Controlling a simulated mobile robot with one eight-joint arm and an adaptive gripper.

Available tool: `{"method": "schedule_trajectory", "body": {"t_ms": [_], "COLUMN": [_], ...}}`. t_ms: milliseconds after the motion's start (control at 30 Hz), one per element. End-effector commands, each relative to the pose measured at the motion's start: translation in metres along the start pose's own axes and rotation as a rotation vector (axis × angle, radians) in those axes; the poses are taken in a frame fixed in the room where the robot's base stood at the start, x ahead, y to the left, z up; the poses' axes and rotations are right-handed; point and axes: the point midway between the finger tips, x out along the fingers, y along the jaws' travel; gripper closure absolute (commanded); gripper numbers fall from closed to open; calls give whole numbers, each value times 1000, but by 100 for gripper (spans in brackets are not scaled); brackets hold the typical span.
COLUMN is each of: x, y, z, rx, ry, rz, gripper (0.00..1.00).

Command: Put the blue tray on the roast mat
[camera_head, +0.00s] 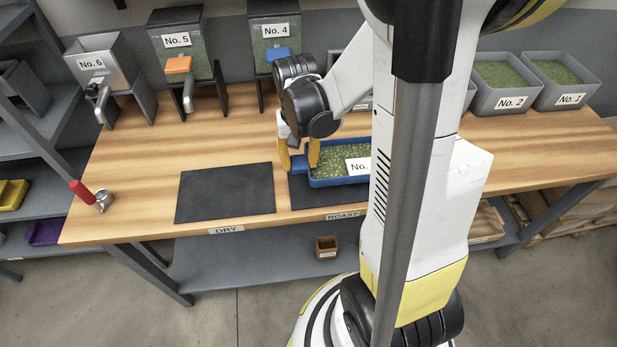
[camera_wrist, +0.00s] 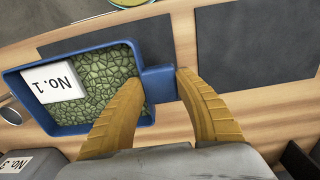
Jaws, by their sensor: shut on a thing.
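The blue tray (camera_head: 340,182) holds green beans and bears a white label; it also shows in the wrist view (camera_wrist: 80,54), where the label reads No. 1. My gripper (camera_head: 300,163) is shut on the tray's handle at its left end, one finger on each side, as the wrist view shows (camera_wrist: 160,84). The tray looks level and is over the roast mat (camera_head: 299,196), a dark sheet partly hidden under it. In the wrist view, the roast mat (camera_wrist: 150,36) shows beyond the tray. I cannot tell whether the tray touches it. My arm hides the tray's right end.
The dry mat (camera_head: 225,193) lies bare to the left. Dispensers No. 6 (camera_head: 97,64), No. 5 (camera_head: 177,42) and No. 4 (camera_head: 275,30) stand along the back. Grey bins No. 2 (camera_head: 510,103) and No. 1 (camera_head: 571,98) are at the right back. A red-handled tool (camera_head: 82,192) is at the left.

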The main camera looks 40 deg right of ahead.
Motion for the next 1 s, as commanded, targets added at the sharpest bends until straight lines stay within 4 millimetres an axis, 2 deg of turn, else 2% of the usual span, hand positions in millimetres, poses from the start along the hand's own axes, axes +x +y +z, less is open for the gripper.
{"method": "schedule_trajectory", "body": {"t_ms": [33,167,400,733,767,800,833,1000], "x": [9,18,51,52,53,52,52,52], "y": [0,0,-1,-1,-1,-1,-1,-1], "z": [0,0,0,0,0,0,0,0], "rx": [0,-1,-1,-2,-2,-2,-2,-2], "ry": [0,0,0,0,0,0,0,0], "rz": [0,0,0,0,0,0,0,0], "gripper": [100,100,100,100,59,46,42,42]}}
